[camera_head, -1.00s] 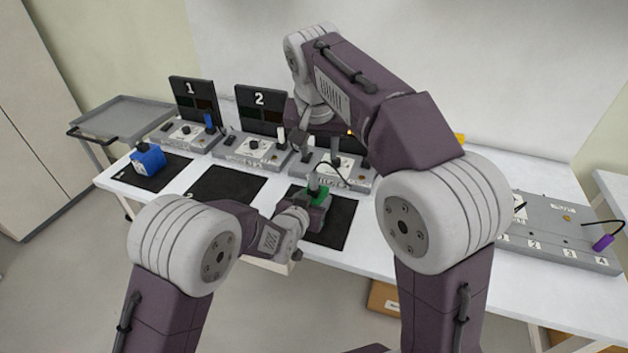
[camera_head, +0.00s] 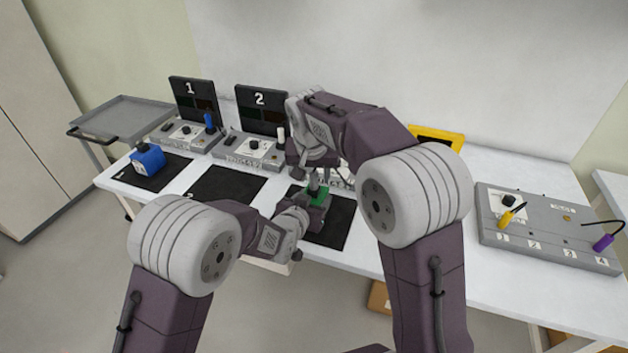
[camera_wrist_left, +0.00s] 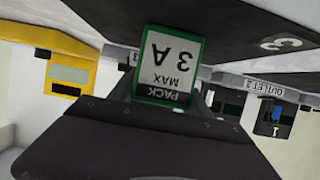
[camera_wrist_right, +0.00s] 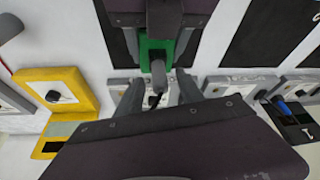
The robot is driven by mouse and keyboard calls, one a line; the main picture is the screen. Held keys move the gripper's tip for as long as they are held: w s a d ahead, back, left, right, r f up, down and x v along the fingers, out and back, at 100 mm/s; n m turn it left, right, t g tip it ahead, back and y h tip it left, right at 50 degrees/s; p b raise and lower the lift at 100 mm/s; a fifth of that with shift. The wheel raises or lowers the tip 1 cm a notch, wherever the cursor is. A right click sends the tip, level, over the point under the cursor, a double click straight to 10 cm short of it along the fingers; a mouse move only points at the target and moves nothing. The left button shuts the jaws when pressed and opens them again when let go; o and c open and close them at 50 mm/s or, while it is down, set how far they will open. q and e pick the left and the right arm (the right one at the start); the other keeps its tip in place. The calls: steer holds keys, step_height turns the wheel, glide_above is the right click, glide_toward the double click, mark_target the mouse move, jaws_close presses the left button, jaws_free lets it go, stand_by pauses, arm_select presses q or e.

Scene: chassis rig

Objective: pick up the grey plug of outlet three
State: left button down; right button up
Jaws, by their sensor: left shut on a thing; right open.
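The green pack (camera_head: 322,197), labelled 3 A max in the left wrist view (camera_wrist_left: 168,65), is at the dark mat (camera_head: 335,228). My left gripper (camera_head: 316,206) is shut on it. The grey plug (camera_head: 313,183) stands upright at the pack's top in the head view. It shows as a grey piece with a dark cable in the right wrist view (camera_wrist_right: 157,74). My right gripper (camera_wrist_right: 158,88) is open, its fingers on either side of the plug, with no visible grip. Outlet three (camera_head: 343,181) is mostly hidden behind my right arm.
Outlets one (camera_head: 185,134) and two (camera_head: 250,150) stand to the left. A blue pack (camera_head: 147,159) rests on the far-left mat. A yellow box (camera_head: 440,136) stands behind my right arm. A grey panel (camera_head: 545,232) at right carries yellow (camera_head: 506,219) and purple (camera_head: 603,242) plugs.

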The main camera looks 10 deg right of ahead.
mark_target(314, 172)
steer(key=shift+w+f, duration=0.15)
steer(key=shift+f, duration=0.15)
jaws_close()
step_height(314, 172, up, 15)
stand_by(1.1)
stand_by(0.4)
arm_select(q)
steer(key=shift+c, duration=2)
jaws_free()
steer(key=v, duration=1.2)
